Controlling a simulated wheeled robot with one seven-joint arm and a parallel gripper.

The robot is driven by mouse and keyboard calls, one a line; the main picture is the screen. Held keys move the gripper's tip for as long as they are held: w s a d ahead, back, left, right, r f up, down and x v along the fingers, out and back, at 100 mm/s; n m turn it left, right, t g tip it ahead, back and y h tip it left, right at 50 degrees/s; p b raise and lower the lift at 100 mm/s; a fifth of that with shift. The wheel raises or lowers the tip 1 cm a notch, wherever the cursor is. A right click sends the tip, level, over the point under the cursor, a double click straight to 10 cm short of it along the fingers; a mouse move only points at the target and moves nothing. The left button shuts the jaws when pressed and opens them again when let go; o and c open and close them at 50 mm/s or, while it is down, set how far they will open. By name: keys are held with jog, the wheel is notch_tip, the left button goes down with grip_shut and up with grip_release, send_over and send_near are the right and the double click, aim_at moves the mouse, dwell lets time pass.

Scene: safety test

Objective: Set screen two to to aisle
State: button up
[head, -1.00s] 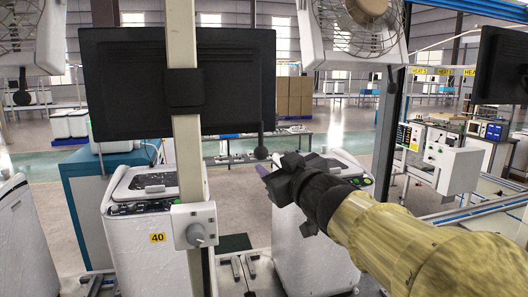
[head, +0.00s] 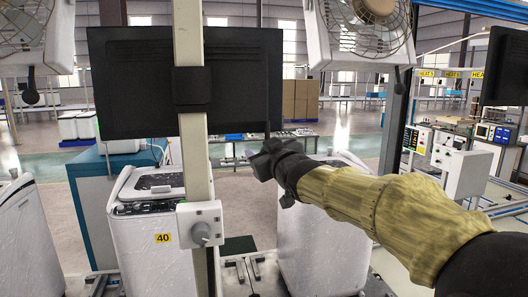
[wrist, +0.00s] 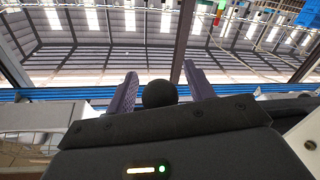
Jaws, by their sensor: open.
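A black screen (head: 130,85), seen from behind, is mounted on a pale post (head: 193,130) in the head view. A thin dark rod (head: 267,129) hangs at its lower right. My gripper (head: 258,160) is at the lower end of this rod and hides it. In the wrist view my gripper (wrist: 160,72) is open, with a dark ball (wrist: 159,94) between its two fingers. Whether the fingers touch the ball I cannot tell. A second dark screen (head: 504,68) is at the right edge. No numbers show on the screens.
A grey box with a knob (head: 201,230) is on the post, below the screen. White machines (head: 150,225) stand below, one with a yellow 40 label (head: 162,238). A fan (head: 365,25) hangs at upper right.

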jog(key=shift+c, duration=0.2)
grip_shut()
